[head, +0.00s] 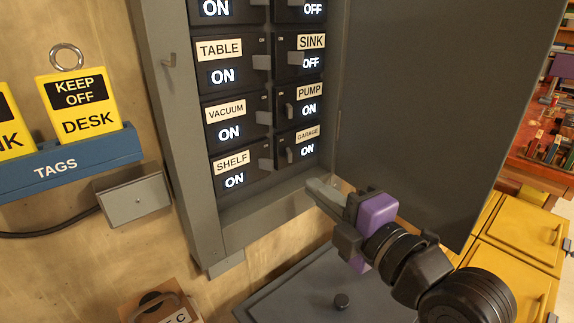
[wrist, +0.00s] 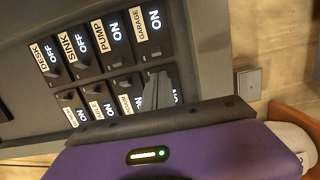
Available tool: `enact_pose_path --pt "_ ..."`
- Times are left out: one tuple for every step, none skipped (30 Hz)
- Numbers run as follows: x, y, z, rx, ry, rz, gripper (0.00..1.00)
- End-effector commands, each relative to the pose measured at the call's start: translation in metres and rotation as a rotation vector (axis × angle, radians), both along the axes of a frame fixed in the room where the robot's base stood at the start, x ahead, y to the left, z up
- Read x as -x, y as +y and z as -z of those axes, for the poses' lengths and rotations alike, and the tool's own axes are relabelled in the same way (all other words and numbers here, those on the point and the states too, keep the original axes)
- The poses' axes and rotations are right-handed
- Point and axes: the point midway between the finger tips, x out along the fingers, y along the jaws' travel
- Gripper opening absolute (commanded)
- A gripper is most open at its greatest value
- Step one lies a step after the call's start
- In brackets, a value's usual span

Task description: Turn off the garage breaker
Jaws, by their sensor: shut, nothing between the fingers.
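The garage breaker (head: 307,150) is the lowest in the right column of the breaker panel, and its display reads ON. Its small dark lever is on the left side of its face. In the wrist view the garage breaker (wrist: 152,32) also reads ON, at the end of its row. My gripper (head: 316,187) is shut and empty, just below and to the right of the garage breaker in the head view. In the wrist view the fingertips (wrist: 158,84) overlap the panel beside the garage breaker. I cannot tell whether they touch anything.
The pump breaker (head: 309,105) above reads ON, and the sink breaker (head: 311,58) reads OFF. The shelf breaker (head: 232,170) on the left reads ON. The open panel door (head: 430,100) stands to the right. A grey cabinet (head: 300,295) is below.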

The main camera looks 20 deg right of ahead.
Motion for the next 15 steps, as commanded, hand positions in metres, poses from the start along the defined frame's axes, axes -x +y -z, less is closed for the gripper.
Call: enact_pose_path --pt "0.0 0.0 0.0003 0.012 -0.001 0.0 0.0" --pt "0.0 0.0 0.0003 0.016 -0.002 0.0 0.0" --pt "0.0 -0.0001 0.0003 0.02 -0.003 0.0 0.0" --pt "0.0 -0.0001 0.0003 0.02 -0.003 0.001 0.0" --pt "0.0 -0.0001 0.0002 0.021 -0.003 0.001 0.0" --pt "0.0 -0.0001 0.0003 0.02 -0.003 0.001 0.0" --pt "0.0 -0.0001 0.0003 0.02 -0.003 0.001 0.0" --pt "0.0 -0.0002 0.0002 0.02 -0.003 0.001 0.0" --pt "0.0 -0.0002 0.0002 0.019 -0.003 0.001 0.0" --pt "0.0 -0.0002 0.0002 0.019 -0.003 0.001 0.0" --pt "-0.0001 -0.0002 0.0003 0.019 -0.004 0.001 0.0" --pt "-0.0006 -0.0001 0.0005 0.019 -0.004 0.001 0.0" --pt "-0.0013 0.0 0.0007 0.019 -0.004 0.001 0.0" --pt "-0.0023 0.0002 0.001 0.018 -0.005 0.001 0.0" --pt "-0.0041 0.0005 0.0016 0.019 -0.005 0.0 0.0"
